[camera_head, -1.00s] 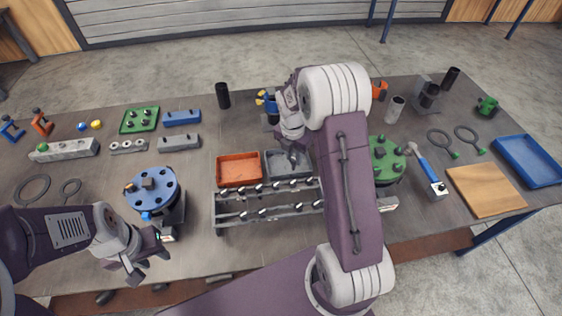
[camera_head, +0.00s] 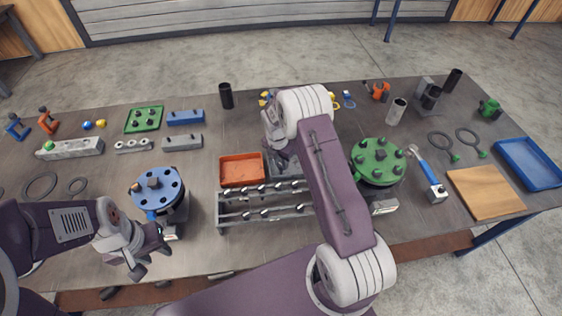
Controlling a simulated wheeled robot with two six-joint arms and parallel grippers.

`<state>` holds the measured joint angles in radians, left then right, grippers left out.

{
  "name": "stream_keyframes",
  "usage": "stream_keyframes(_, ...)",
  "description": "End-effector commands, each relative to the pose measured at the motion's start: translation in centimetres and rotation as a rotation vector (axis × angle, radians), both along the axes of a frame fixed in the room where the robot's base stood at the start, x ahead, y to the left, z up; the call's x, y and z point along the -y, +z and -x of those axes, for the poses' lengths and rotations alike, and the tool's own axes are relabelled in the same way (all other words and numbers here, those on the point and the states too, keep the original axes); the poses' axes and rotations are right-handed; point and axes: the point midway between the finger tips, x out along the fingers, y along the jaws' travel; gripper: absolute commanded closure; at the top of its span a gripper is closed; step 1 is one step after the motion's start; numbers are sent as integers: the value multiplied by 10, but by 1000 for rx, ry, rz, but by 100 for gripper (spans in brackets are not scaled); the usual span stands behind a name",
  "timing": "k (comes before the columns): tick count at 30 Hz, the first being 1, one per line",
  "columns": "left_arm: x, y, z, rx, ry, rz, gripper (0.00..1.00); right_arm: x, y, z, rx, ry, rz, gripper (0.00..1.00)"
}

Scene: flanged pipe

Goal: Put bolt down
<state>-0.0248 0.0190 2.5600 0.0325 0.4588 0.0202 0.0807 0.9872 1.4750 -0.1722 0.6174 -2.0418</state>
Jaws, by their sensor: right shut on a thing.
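My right gripper (camera_head: 281,163) is over the grey tray (camera_head: 290,172) beside the orange tray, with its arm coming in from the lower right. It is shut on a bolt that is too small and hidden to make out. My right arm covers much of the grey tray. A rack (camera_head: 262,207) with rows of bolts stands in front of both trays. My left gripper (camera_head: 145,262) hangs at the lower left, in front of the blue flange (camera_head: 157,188), with its fingers apart and nothing between them.
An orange tray (camera_head: 241,170) sits left of the grey one. A green flange (camera_head: 378,160) stands to the right, with a blue-handled tool (camera_head: 432,180) and a wooden board (camera_head: 486,192) beyond. A black cylinder (camera_head: 226,96) stands at the back. Bare table lies behind the orange tray.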

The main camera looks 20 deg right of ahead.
Motion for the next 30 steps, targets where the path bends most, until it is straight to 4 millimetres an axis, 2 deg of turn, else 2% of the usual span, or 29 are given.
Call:
stream_keyframes(4, 0, -2, 0, 0, 0, 0, 64, 0, -4, 0, 0, 0, 0, 100)
stream_keyframes(5, 0, -2, 0, 0, 0, 0, 64, 0, -4, 0, -1, 0, 0, 72)
stream_keyframes(7, 0, -2, 0, 0, 0, 0, 64, 0, -3, 0, -1, 0, 0, 53)
stream_keyframes(16, 0, -1, 0, 0, 0, 0, 64, 0, -2, 0, 0, 1, 0, 53)
stream_keyframes(20, 0, -2, 0, 0, 0, 0, 64, -1, 7, 0, 2, 1, 0, 53)
stream_keyframes(23, 0, -6, 0, 0, 0, 0, 64, -2, 25, 1, 4, 1, 1, 53)
stream_keyframes(30, 0, -13, 0, 0, 0, 0, 64, -9, 81, 4, 4, 0, 0, 53)
